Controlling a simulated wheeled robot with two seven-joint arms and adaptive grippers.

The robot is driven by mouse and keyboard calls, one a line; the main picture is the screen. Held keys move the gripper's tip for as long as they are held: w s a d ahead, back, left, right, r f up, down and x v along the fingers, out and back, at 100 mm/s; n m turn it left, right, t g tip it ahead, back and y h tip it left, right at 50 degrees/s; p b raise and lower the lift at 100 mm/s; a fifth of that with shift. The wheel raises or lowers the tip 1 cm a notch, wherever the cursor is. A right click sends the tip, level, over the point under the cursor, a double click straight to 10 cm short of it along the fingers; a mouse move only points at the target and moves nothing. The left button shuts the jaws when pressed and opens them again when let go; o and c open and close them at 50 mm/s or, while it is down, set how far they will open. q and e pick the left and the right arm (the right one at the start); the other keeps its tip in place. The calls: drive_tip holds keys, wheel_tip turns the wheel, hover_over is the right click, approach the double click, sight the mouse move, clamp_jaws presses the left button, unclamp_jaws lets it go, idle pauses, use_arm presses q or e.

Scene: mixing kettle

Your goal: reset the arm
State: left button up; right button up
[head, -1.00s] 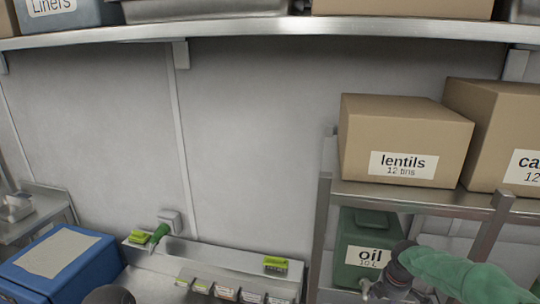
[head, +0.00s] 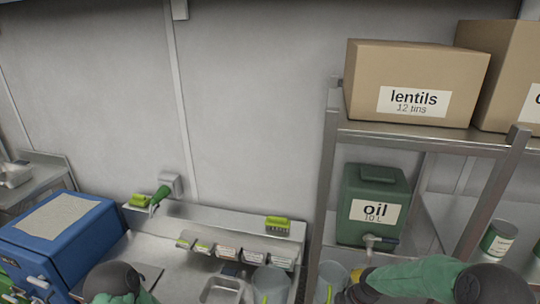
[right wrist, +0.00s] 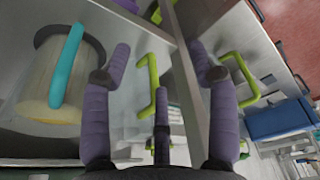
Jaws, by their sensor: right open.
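My right gripper (right wrist: 160,75) shows in the right wrist view with its purple fingers spread apart. Nothing is between them. A clear round container with a teal handle (right wrist: 66,75) is to the left of the fingers, and lime green handles (right wrist: 150,85) show behind and between them. In the head view my right green-sleeved arm lies low at the bottom right, in front of the shelf rack; its fingers cannot be made out there. Only the dark joint and green sleeve of my left arm show at the bottom left; my left gripper is out of view.
A metal shelf rack (head: 326,190) stands on the right, with a lentils box (head: 410,70) on top and a green oil container (head: 372,185) below. A blue box (head: 40,262) is at the left. A steel counter holds several small labelled bins (head: 228,253).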

drive_tip(key=s+a+f+m+b, duration=0.4)
drive_tip(key=s+f+b, duration=0.2)
drive_tip(key=f, duration=0.6)
drive_tip(key=s+a+f+m+g+y+b, duration=0.1)
drive_tip(key=s+a+f+m+b, duration=0.4)
drive_tip(key=f, duration=0.7)
drive_tip(key=s+a+f+m+b, duration=0.4)
drive_tip(key=s+f+b, duration=0.4)
drive_tip(key=s+f, duration=0.3)
drive_tip(key=shift+s+a+f+y, duration=0.4)
drive_tip(key=shift+s+a, duration=0.05)
drive_tip(key=shift+s, duration=0.15)
